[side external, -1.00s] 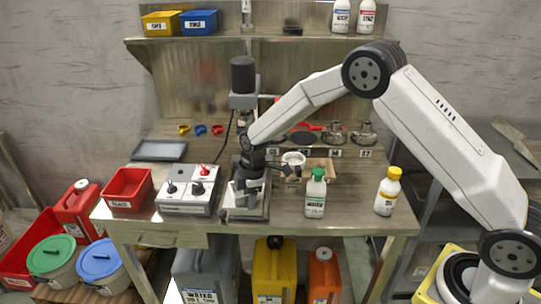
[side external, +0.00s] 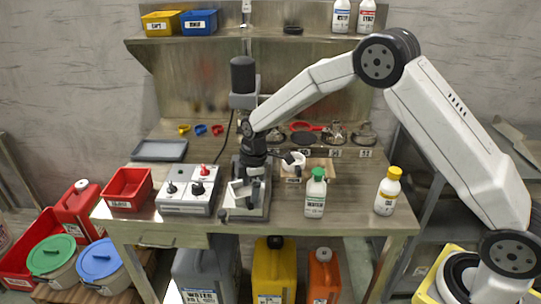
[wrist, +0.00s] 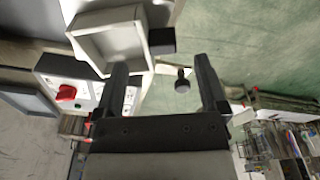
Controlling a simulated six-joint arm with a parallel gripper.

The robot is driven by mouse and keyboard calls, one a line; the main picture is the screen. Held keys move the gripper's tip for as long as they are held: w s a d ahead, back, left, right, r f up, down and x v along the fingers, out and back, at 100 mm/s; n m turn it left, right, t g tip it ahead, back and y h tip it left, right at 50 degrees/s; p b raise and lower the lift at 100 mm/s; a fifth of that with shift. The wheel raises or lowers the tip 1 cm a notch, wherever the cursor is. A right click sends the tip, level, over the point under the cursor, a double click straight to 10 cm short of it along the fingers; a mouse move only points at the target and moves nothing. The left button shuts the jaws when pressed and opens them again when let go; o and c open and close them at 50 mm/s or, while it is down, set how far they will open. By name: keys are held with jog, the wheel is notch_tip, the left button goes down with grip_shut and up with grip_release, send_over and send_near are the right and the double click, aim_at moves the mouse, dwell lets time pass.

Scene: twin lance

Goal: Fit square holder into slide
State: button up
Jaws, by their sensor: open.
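The square holder (wrist: 108,42) is a pale, open square tray with raised walls, at the upper left of the wrist view. It also shows in the side view (side external: 237,191), low on the press-like machine and partly hidden by my gripper. The slide (side external: 247,213) appears to be the pale base piece beneath it. I cannot tell how deeply the holder sits in it. My gripper (side external: 247,191) is just above this area, open and empty. In the wrist view its fingers (wrist: 161,68) are apart, with the left fingertip close to the holder's edge. A dark round knob (wrist: 182,80) shows between them.
A control box (side external: 188,190) and a red bin (side external: 127,189) stand left of the machine. A green-capped bottle (side external: 315,195) stands close on the right, with a yellow-capped bottle (side external: 388,192) farther right.

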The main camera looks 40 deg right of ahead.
jog(key=shift+s+d+r, duration=0.1)
jog(key=shift+r, duration=0.95)
jog(key=shift+d+r, duration=0.1)
jog(key=shift+r, duration=0.9)
jog(key=s+d+r+m+t, duration=0.1)
jog(key=s+d+m, duration=0.2)
jog(key=s+m, duration=0.4)
jog(key=s+d+r+m+t+h, duration=0.1)
jog(key=s+d+m, duration=0.2)
jog(key=s, duration=1.4)
jog(key=m, duration=0.3)
jog(key=shift+r+m, duration=0.15)
jog(key=shift+m, duration=0.25)
